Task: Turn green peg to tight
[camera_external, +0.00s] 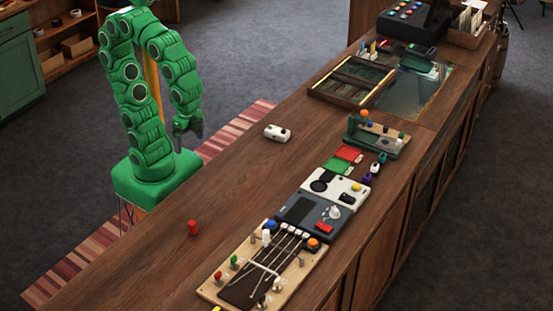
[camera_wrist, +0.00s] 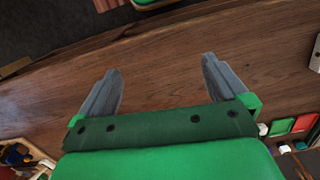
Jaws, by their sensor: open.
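The green peg (camera_external: 234,260) stands at the near left end of a wooden string board (camera_external: 299,272) on the counter, beside a red peg (camera_external: 217,275). The board carries several strings and other knobs, among them blue, white and orange ones. Its tightness cannot be read at this size. My gripper (camera_external: 187,130) hangs at the counter's left edge, well apart from the board and up the counter from it. In the wrist view my gripper (camera_wrist: 162,82) is open and empty, with bare counter wood between its fingers. The green peg does not show in the wrist view.
A red cylinder (camera_external: 193,228) stands alone on the counter left of the board. A white device (camera_external: 277,133) lies near my gripper. A grey device (camera_external: 311,217) and a white panel (camera_external: 340,187) sit beyond the board. The counter's left side is mostly clear.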

